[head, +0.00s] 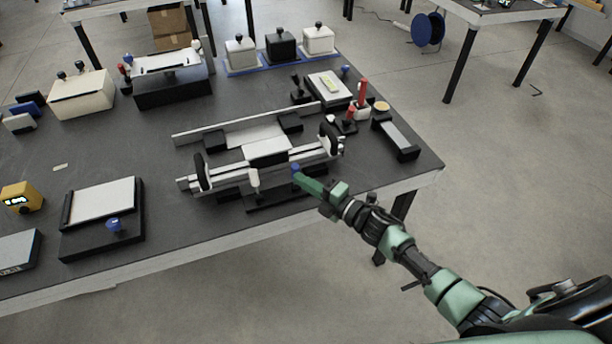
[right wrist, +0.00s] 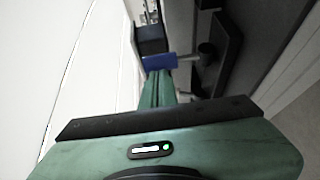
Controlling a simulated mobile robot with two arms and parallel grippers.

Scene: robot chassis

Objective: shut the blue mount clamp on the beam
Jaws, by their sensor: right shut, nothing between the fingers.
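The beam (head: 215,176) is a pale metal rail lying across a black-footed fixture near the table's front edge. The blue mount clamp (head: 296,168) shows as a small blue spot at the front of the beam, right at my right fingertips. In the right wrist view the blue clamp part (right wrist: 160,62) lies just past my fingertips, with a thin rod and dark knob on its right. My right gripper (head: 304,179) is shut and empty, touching or almost touching the blue part. Whether the clamp is shut cannot be told. My left gripper is out of view.
A white-handled lever (head: 254,181) stands left of the blue part on the beam's front. Black upright end pieces (head: 328,138) stand at the beam's ends.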

